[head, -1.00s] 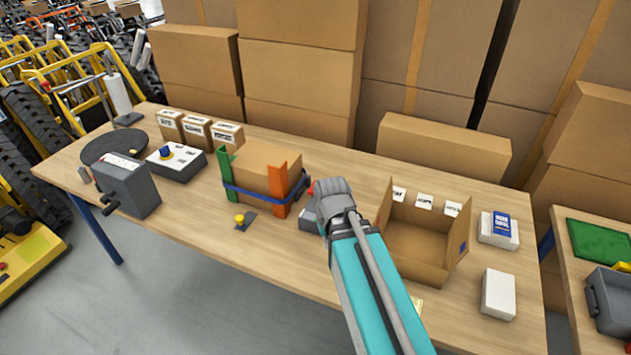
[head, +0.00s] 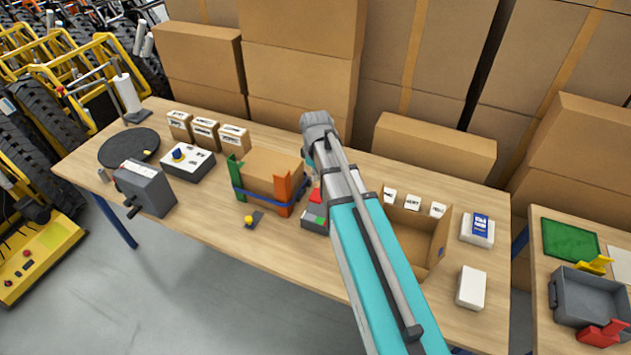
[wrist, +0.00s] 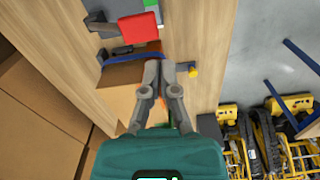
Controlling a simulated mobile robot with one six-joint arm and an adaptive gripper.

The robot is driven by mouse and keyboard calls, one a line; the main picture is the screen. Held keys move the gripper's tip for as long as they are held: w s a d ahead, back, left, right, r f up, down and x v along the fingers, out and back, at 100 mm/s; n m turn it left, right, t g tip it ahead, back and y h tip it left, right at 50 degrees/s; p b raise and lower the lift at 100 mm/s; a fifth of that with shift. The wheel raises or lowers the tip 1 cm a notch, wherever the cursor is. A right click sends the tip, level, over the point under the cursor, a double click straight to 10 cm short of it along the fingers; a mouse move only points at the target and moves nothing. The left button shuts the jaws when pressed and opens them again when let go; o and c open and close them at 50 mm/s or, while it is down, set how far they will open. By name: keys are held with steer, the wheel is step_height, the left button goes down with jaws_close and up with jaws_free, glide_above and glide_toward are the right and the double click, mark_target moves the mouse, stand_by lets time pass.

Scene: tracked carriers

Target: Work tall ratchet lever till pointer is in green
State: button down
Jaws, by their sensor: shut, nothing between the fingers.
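A small grey unit with a red part and a green patch (head: 315,216) stands on the table beside the strapped carton (head: 270,170). In the wrist view its red part (wrist: 137,27) is near the top, beside a grey body and dark fittings. I cannot make out the lever or pointer clearly. A blue strap (wrist: 122,57) runs around the carton, between green and orange corner pieces. My gripper (wrist: 161,66) is shut and empty, above the carton near the strap, with the red part beyond its tips. In the head view my arm hides its fingers.
An open cardboard box (head: 411,235) stands to the right, partly behind my arm. A grey crank box (head: 146,187) and a control box (head: 188,161) stand left. Stacked cartons close off the back.

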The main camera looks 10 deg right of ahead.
mark_target(314, 197)
steer(key=shift+n, duration=0.8)
steer(key=w+r+p, duration=0.2)
steer(key=r, duration=0.1)
steer(key=shift+w+r, duration=0.15)
steer(key=shift+w, duration=0.05)
steer(key=shift+f, duration=0.2)
step_height(314, 197, down, 14)
steer(key=b, duration=1.4)
steer(key=shift+r, duration=0.15)
